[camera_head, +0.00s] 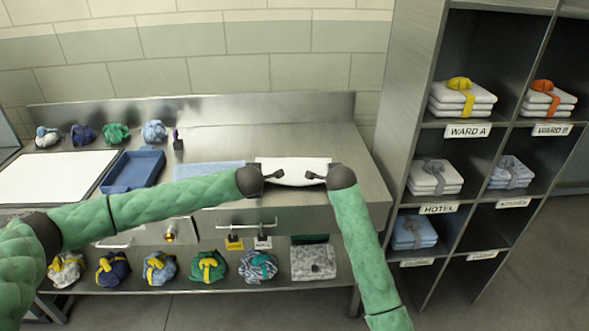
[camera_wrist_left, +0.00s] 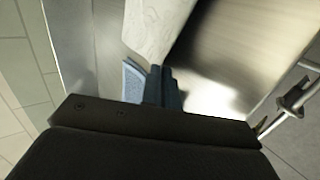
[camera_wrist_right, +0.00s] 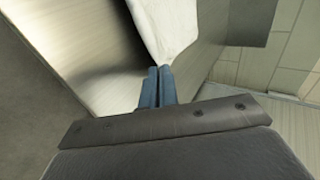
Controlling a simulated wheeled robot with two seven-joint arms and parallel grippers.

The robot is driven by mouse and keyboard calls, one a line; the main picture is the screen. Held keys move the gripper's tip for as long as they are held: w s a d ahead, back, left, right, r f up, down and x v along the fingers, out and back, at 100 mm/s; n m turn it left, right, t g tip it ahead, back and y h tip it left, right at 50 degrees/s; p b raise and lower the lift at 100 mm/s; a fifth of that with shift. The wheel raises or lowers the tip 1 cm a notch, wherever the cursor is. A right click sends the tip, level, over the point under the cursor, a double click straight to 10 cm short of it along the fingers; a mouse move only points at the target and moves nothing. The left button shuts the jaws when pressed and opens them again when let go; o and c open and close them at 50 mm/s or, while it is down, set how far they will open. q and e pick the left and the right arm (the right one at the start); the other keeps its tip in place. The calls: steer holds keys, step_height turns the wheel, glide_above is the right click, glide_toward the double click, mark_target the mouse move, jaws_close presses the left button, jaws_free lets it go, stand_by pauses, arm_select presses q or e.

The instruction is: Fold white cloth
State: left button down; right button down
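The white cloth (camera_head: 292,172) hangs between my two grippers over the right part of the steel table, in the head view. My left gripper (camera_head: 272,176) is shut on its left edge; the left wrist view shows the closed fingertips (camera_wrist_left: 162,78) at the cloth (camera_wrist_left: 156,30). My right gripper (camera_head: 314,177) is shut on its right edge; the right wrist view shows the closed fingertips (camera_wrist_right: 160,75) at a gathered corner of the cloth (camera_wrist_right: 168,28). The cloth is stretched between them and seems to sag slightly in the middle. Whether its lower part touches the table cannot be told.
A light blue cloth (camera_head: 208,170) lies left of the white one. A blue tray (camera_head: 133,171) and a white board (camera_head: 50,177) are further left. Several knotted bundles (camera_head: 115,133) line the back. A shelf unit (camera_head: 412,100) with folded stacks stands right. The table's back right is clear.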

arm_select(q)
steer(key=shift+s+f, duration=0.2)
steer(key=shift+f, duration=0.15)
arm_select(e)
steer(key=shift+s+f, duration=0.2)
steer(key=shift+f, duration=0.1)
arm_select(q)
steer(key=c, duration=1.3)
jaws_free()
arm_select(e)
steer(key=c, duration=1.3)
jaws_free()
